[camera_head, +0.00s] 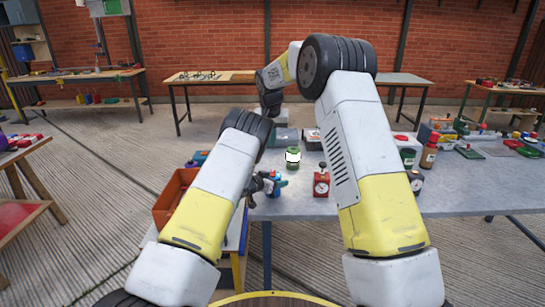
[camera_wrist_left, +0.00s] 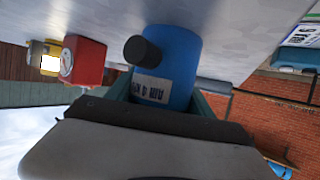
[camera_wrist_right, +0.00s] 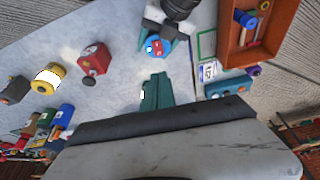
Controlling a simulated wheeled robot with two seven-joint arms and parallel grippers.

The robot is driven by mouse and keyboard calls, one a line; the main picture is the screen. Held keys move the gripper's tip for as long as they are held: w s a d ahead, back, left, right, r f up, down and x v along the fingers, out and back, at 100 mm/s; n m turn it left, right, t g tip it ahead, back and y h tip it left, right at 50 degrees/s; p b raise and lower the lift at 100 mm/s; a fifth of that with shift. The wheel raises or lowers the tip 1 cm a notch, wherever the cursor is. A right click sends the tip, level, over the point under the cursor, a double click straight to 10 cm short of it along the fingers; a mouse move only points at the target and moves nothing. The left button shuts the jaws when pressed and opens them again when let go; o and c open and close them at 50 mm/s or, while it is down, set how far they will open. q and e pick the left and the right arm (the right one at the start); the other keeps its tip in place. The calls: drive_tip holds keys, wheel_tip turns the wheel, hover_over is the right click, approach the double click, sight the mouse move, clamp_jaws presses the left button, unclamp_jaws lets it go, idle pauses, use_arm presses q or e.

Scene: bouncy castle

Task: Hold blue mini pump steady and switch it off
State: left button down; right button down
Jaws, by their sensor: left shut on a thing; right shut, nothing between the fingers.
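The blue mini pump (camera_head: 280,182) stands near the left front edge of the grey table. In the left wrist view the pump (camera_wrist_left: 178,62) is a blue cylinder with a black knob and a printed label, between teal fingers. My left gripper (camera_head: 267,183) is shut on it. In the right wrist view the pump (camera_wrist_right: 155,46) shows a small reddish spot on its top; I cannot read its switch position. My right gripper (camera_wrist_right: 155,92) is shut and empty, above the table and apart from the pump. Its wrist also shows in the head view, beyond the pump.
An orange bin (camera_head: 164,204) is at the left. Bottles (camera_head: 429,152) and other items stand at the right. Some bare tabletop lies between them.

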approach(272, 174)
drive_tip(key=w+f, duration=0.4)
drive_tip(key=shift+w+d+f, duration=0.1)
drive_tip(key=shift+d+f, duration=0.15)
drive_tip(key=shift+f, duration=0.15)
drive_tip(key=shift+w+f, duration=0.1)
drive_tip(key=shift+f, duration=0.5)
drive_tip(key=shift+f, duration=0.25)
drive_tip(key=shift+s+a+f, duration=0.1)
drive_tip(key=shift+s, duration=0.8)
